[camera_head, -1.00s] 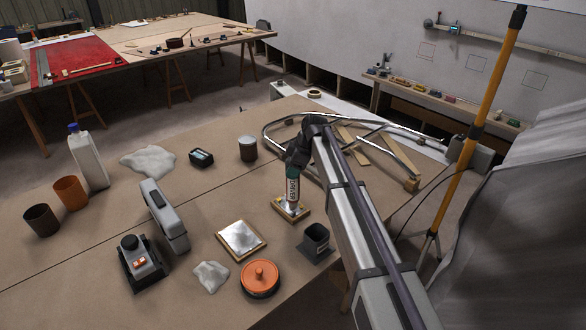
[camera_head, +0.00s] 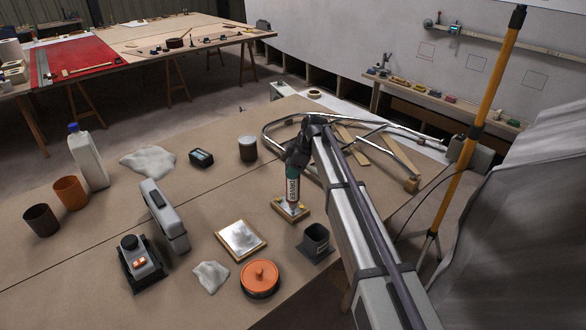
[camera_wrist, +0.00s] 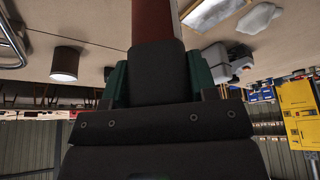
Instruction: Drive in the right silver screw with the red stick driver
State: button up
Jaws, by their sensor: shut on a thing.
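My gripper (camera_head: 294,174) is shut on the red stick driver (camera_head: 293,190), a short upright cylinder with a white label in the head view. In the wrist view its dark red body (camera_wrist: 152,20) runs away from between my green-sided fingers (camera_wrist: 156,78). The driver's lower end is over a small wooden block with a metal plate (camera_head: 281,207). A small yellowish spot (camera_head: 302,207) shows on the plate just right of the driver. The driver and my arm hide the middle of the plate. I cannot make out the right silver screw or whether the tip touches it.
A dark square holder (camera_head: 317,240) stands close to the block on the right. A second plate on wood (camera_head: 241,238), an orange-lidded tin (camera_head: 260,277) and a crumpled rag (camera_head: 211,276) lie nearer. A metal tube frame (camera_head: 275,127) is behind. Brown table is clear left of the block.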

jog(key=shift+f+b, duration=0.9)
dwell(2.7)
dwell(0.4)
notch_tip(320, 180, up, 6)
jog(key=p, duration=0.6)
jog(key=shift+r, duration=0.1)
